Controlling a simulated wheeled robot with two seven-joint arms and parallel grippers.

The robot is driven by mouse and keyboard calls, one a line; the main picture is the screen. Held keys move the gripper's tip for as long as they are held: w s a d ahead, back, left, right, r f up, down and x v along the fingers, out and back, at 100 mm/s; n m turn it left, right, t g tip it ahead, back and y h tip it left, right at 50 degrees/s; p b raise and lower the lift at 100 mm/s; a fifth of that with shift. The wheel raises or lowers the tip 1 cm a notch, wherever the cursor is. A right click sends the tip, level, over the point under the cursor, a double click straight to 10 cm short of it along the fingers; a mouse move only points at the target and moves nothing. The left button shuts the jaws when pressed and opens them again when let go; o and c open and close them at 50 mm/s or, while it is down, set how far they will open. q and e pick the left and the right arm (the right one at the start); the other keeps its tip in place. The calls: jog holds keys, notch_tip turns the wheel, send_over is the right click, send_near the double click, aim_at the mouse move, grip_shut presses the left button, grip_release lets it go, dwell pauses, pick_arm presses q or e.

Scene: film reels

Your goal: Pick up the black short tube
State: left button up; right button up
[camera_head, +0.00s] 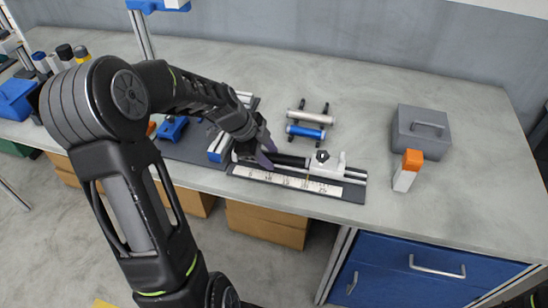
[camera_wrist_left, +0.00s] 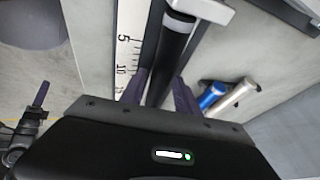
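The black short tube (camera_head: 290,160) lies along the rail of a ruler fixture (camera_head: 352,192), beside its white scale. My left gripper (camera_head: 266,156) is over the tube's left part, at the left end of the fixture. In the left wrist view the black tube (camera_wrist_left: 173,48) runs between the purple fingers of my left gripper (camera_wrist_left: 161,88). The fingers sit against both sides of the tube with no clear gap. The gripper hides the tube's near end. My right gripper is not in the head view; a finger like its own shows at the left of the left wrist view (camera_wrist_left: 40,93).
A white clamp block (camera_head: 326,165) stands on the rail to the tube's right. A blue roller (camera_head: 306,132) and a silver roller (camera_head: 310,116) lie behind. An orange-and-white block (camera_head: 408,170) and a grey box (camera_head: 421,133) stand further right. The front right tabletop is clear.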

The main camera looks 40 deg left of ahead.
aim_at(269, 155)
pick_arm(q)
grip_shut()
jog(key=shift+r, duration=0.1)
dwell(0.6)
notch_tip(269, 155, up, 10)
jog(key=b, duration=0.1)
dwell(0.3)
dwell(0.5)
